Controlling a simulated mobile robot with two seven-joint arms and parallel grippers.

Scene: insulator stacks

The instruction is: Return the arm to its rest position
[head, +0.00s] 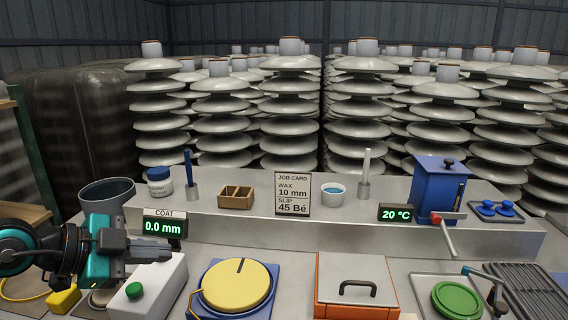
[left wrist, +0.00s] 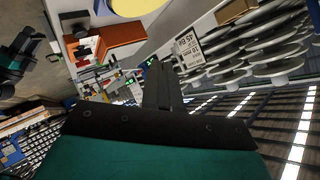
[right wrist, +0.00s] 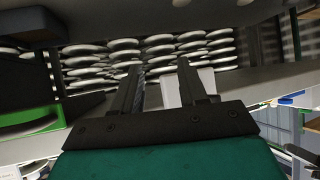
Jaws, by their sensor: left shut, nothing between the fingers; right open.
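My left gripper (head: 160,252) is at the left of the head view, above the white box with the green button (head: 150,288) and just below the coat display. Its fingers are shut and hold nothing; they also show closed in the left wrist view (left wrist: 163,85). My right gripper does not show in the head view. In the right wrist view its two fingers (right wrist: 160,88) stand apart with nothing gripped, and insulator stacks show beyond them.
A coat display (head: 164,227) reads 0.0 mm. A grey bucket (head: 107,194), job card (head: 293,194) and blue box with red-handled lever (head: 440,190) stand along the bench. A yellow disc (head: 235,287), lidded orange box (head: 355,285) and green disc (head: 457,300) are in front. Insulator stacks (head: 290,110) fill the back.

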